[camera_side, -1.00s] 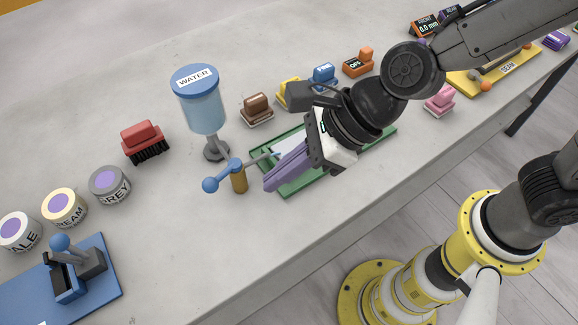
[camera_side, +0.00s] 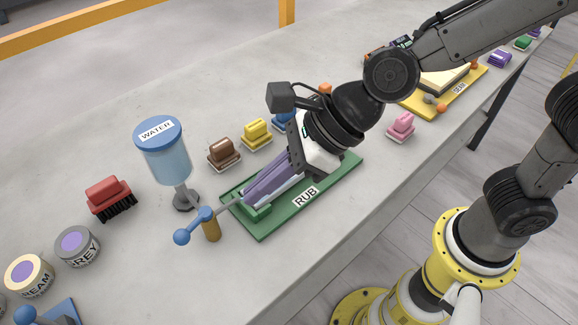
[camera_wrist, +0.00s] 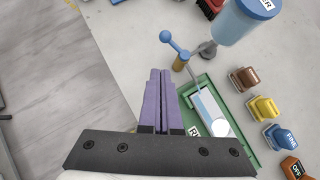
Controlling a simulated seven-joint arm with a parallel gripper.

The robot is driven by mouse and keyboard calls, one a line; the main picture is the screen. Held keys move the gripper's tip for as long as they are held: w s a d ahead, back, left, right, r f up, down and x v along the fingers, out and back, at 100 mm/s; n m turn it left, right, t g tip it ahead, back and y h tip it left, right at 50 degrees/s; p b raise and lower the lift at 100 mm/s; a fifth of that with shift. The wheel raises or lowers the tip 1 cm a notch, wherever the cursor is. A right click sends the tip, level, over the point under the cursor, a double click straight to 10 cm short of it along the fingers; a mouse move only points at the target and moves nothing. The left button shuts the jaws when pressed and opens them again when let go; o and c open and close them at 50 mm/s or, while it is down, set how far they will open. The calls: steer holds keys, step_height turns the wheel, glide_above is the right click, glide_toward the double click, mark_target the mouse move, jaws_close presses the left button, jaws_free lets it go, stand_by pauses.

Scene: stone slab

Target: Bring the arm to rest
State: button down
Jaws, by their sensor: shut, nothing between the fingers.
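My gripper (camera_side: 248,190) has long purple fingers, which lie together with nothing between them. In the side view the fingers pass over the green tray (camera_side: 262,232) labelled RUB and hide part of it. In the wrist view my gripper (camera_wrist: 160,75) points up the picture, left of the green tray (camera_wrist: 203,83). A pale slab and a white round thing lie in the tray there. I cannot tell how high the fingertips are above the tray.
A WATER dispenser (camera_side: 166,158) with a blue-knobbed lever (camera_side: 182,236) stands near the fingertips. A red brush (camera_side: 108,197), brown block (camera_side: 224,152), yellow block (camera_side: 257,133) and pink block (camera_side: 401,125) stand around. The slab's left back is clear.

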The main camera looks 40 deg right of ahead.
steer(key=w+d+r+n+t+h, duration=0.15)
steer(key=d+r, duration=0.25)
steer(key=d, duration=0.5)
steer(key=w+d+r+n+t+h, duration=0.1)
steer(key=d+r+t, duration=0.15)
steer(key=d, duration=0.65)
steer(key=s+d+f+n+g+h, duration=0.3)
steer(key=s+d+n, duration=0.9)
steer(key=n, duration=1)
steer(key=shift+s+d+f+h, duration=0.4)
steer(key=shift+s+f+h, duration=0.2)
steer(key=shift+f+h, duration=0.15)
steer(key=shift+r, duration=0.1)
